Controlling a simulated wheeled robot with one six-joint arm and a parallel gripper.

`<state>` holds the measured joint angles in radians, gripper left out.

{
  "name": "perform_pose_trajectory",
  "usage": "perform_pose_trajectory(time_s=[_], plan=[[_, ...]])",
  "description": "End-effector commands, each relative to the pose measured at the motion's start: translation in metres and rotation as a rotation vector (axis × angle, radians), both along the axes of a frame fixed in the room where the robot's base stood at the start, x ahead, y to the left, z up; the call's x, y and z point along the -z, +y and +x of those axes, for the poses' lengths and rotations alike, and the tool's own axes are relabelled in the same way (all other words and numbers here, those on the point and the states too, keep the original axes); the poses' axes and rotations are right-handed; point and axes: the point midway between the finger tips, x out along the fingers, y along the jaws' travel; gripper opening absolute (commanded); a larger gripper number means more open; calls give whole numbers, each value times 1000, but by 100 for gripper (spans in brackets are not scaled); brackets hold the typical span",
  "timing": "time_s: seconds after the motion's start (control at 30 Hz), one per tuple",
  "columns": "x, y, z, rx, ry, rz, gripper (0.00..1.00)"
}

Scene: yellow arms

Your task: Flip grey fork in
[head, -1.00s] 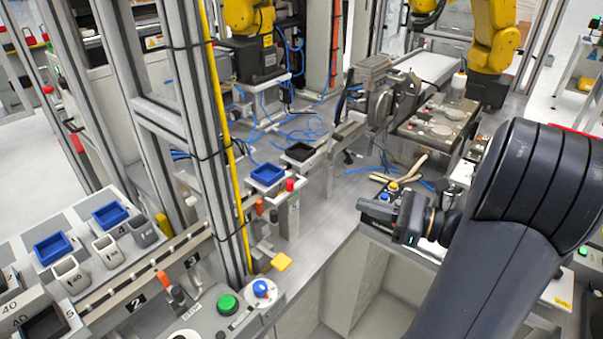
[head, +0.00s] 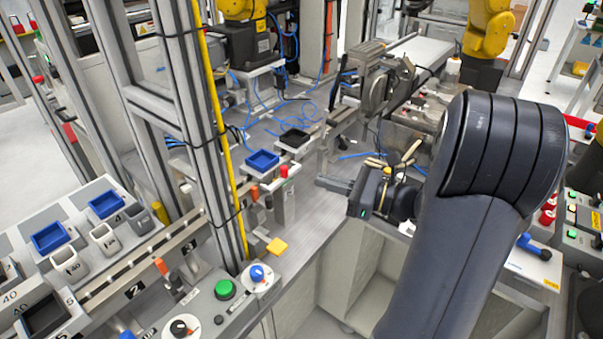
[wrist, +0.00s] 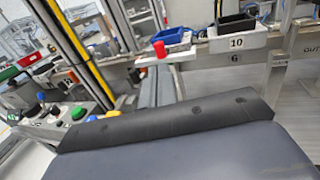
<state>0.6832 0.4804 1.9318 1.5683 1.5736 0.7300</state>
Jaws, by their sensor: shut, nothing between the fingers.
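I cannot single out the grey fork for certain in either view. My gripper (head: 326,183) is in the middle of the head view, shut and empty, pointing left over the metal bench. It is to the right of a red knob (head: 284,171) and the blue tray (head: 262,160), apart from both. The red knob also shows in the wrist view (wrist: 158,51), in front of the blue tray (wrist: 172,37). A dark grey part of my own arm end fills the lower wrist view and hides what lies below.
A black tray (head: 294,138) sits behind the blue one. A yellow pad (head: 277,246), a blue knob (head: 257,272) and a green button (head: 225,289) are at the front. An upright metal frame with a yellow cable (head: 226,140) stands left.

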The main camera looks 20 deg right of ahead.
Motion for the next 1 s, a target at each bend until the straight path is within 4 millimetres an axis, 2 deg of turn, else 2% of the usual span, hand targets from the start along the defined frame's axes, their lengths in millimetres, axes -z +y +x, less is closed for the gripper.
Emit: perform_pose_trajectory(time_s=[0.2, 0.4, 1.0], plan=[[-1, 29, 22, -5, 1, -1, 0], [0, 43, 35, -1, 0, -1, 0], [0, 52, 44, -2, -1, -1, 0]])
